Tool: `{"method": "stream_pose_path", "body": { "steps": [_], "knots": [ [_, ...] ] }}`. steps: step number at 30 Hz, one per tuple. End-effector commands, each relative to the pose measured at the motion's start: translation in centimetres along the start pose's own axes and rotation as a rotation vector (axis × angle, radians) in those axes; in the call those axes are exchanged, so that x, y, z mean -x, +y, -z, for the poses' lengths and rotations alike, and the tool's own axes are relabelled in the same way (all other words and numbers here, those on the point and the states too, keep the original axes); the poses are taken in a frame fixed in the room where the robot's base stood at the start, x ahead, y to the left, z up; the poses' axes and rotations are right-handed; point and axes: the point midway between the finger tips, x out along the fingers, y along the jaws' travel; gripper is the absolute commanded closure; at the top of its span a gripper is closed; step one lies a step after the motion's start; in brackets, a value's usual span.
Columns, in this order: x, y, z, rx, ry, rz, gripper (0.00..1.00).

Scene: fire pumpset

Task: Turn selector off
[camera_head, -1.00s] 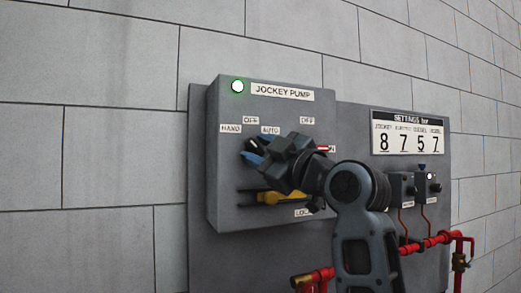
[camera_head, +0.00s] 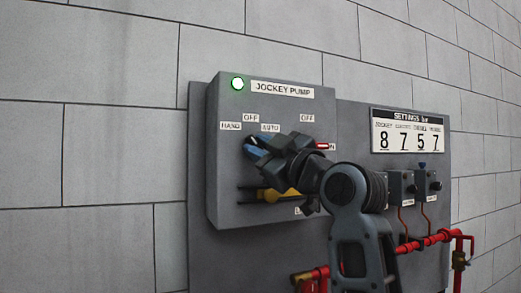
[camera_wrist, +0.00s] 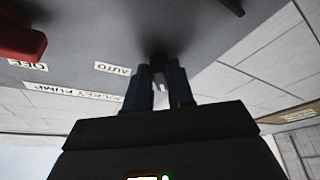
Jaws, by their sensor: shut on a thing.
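The selector sits on the grey jockey pump box (camera_head: 223,180), below labels reading HAND (camera_head: 230,126), OFF (camera_head: 251,117) and AUTO (camera_head: 270,128). My gripper (camera_head: 256,148) covers most of the selector in the head view, so its pointing direction is hard to tell. In the wrist view, my gripper (camera_wrist: 162,85) is shut on a small selector knob (camera_wrist: 160,74), dark with a pale edge, between its two dark blue fingers. The AUTO label (camera_wrist: 112,68) shows just left of the fingers there. A green lamp (camera_head: 238,83) glows on the box.
A red handle (camera_head: 323,145) is right of my gripper, and a yellow handle (camera_head: 278,195) is below it. A settings plate (camera_head: 407,134), small grey switch boxes (camera_head: 401,188) and red pipes (camera_head: 424,242) stand farther right. The wall left of the box is clear.

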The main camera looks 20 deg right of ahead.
Motion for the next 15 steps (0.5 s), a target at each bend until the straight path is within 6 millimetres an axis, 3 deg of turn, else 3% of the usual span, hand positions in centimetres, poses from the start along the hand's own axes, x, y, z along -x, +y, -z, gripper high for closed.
{"method": "stream_pose_path", "body": {
  "steps": [15],
  "knots": [
    [-0.05, -0.49, 0.18, -0.387, 0.001, -0.157, 1.00]
  ]
}}
